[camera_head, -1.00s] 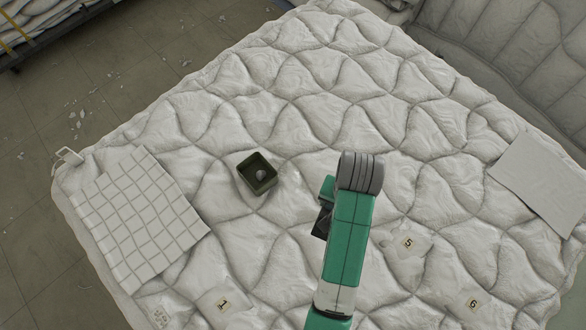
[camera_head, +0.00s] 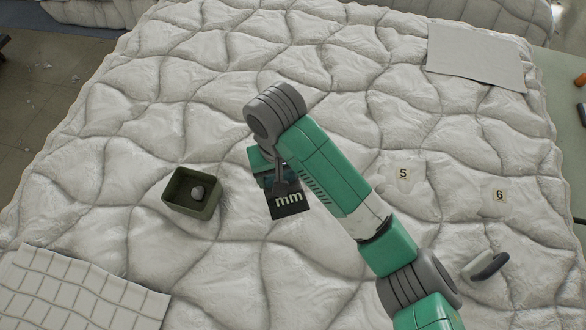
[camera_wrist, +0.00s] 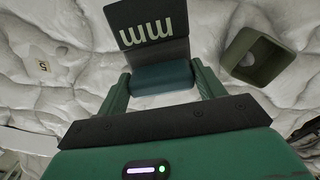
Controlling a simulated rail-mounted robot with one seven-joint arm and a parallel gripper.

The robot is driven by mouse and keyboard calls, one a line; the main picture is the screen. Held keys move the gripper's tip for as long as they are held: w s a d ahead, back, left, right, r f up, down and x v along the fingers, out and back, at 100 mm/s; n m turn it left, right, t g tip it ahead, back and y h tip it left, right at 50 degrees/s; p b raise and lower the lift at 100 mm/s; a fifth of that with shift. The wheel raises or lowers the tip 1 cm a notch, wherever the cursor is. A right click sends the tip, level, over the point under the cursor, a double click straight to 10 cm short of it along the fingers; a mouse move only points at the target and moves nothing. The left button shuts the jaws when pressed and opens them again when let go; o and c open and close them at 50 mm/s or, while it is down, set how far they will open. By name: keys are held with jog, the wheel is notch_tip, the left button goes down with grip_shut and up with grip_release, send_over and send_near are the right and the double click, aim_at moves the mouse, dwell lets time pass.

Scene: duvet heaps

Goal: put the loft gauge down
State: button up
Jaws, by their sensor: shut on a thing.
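The loft gauge (camera_head: 290,203) is a black plate marked "mm" with a teal block at its end. In the wrist view the gauge (camera_wrist: 150,27) sticks out beyond the green fingers, with its teal block between them. My gripper (camera_wrist: 163,78) is shut on that block. In the head view my gripper (camera_head: 270,172) is partly hidden by the arm, and the gauge hangs over the quilted duvet (camera_head: 230,265). I cannot tell whether the gauge touches the duvet.
An olive open box (camera_head: 178,204) with a small grey lump inside stands left of the gauge. A gridded white sheet (camera_head: 75,295) lies front left, a plain sheet (camera_head: 475,57) back right. Tags 5 (camera_head: 403,174) and 6 (camera_head: 499,196) and a grey-and-white handled thing (camera_head: 486,266) lie right.

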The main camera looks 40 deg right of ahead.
jog(key=s+d+f+m+b, duration=0.2)
jog(key=s+d+f+b, duration=0.2)
jog(key=d+f+b, duration=0.45)
jog(key=w+d+f+b, duration=0.1)
jog(key=w+d+b, duration=0.1)
jog(key=w+b, duration=0.1)
jog(key=w+d+f+b, duration=0.2)
jog(key=w+d+b, duration=0.1)
jog(key=w, duration=0.3)
jog(key=w+d+f+b, duration=0.1)
jog(key=w+d+b, duration=0.1)
jog(key=w+b, duration=0.2)
jog(key=shift+w+d+f, duration=0.25)
jog(key=shift+w+f, duration=0.15)
jog(key=shift+w, duration=0.1)
jog(key=shift+s+f, duration=0.15)
jog(key=shift+f, duration=0.05)
jog(key=shift+r, duration=0.1)
jog(key=o, duration=1.9)
jog(key=shift+f, duration=0.2)
